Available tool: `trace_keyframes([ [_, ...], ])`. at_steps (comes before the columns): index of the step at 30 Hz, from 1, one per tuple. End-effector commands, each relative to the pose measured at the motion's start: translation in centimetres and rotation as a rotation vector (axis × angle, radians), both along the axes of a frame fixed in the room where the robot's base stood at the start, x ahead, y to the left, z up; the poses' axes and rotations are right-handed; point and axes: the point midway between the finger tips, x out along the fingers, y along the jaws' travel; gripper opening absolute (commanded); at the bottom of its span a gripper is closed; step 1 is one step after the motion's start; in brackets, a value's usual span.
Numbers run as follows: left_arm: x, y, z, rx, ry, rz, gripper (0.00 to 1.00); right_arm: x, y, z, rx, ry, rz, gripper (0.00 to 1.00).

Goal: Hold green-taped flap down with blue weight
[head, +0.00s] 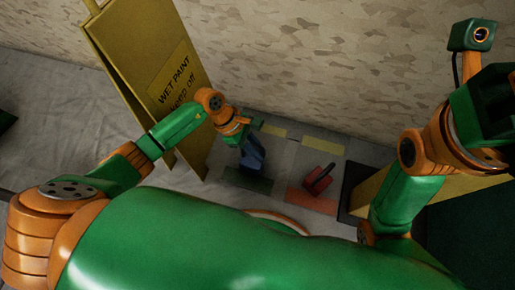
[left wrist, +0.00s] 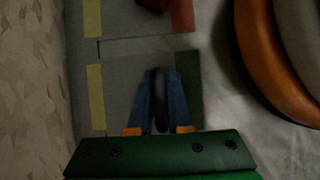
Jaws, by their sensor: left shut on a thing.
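My left gripper (head: 246,143) reaches down over the grey sheet flap with the green tape strip (head: 247,180). It is shut on the blue weight (head: 253,159). In the left wrist view, blue shows on both sides of a dark upright part between the fingers (left wrist: 161,100), and the green tape (left wrist: 188,88) lies just right of it. I cannot tell whether the weight touches the flap. My right gripper (head: 488,105) is a dark shape at the right edge; its fingers are not clear.
A red weight (head: 317,180) with a dark handle stands by a red tape strip (head: 311,202). Yellow tape strips (head: 323,145) lie along the wall side. A yellow wet-paint sign (head: 150,70) stands close beside my left forearm. The patterned wall (head: 330,70) runs behind.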

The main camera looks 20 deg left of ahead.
Motion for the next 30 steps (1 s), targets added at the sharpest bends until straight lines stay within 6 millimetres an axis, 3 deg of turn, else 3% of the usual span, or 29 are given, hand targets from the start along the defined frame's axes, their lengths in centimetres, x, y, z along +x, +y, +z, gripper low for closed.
trace_keyframes([
  [30, 0.09, -0.05, -0.83, -0.003, -0.003, 0.001, 0.00, 0.01, 0.00, -0.92, 0.000, 0.000, 0.000, 0.50],
])
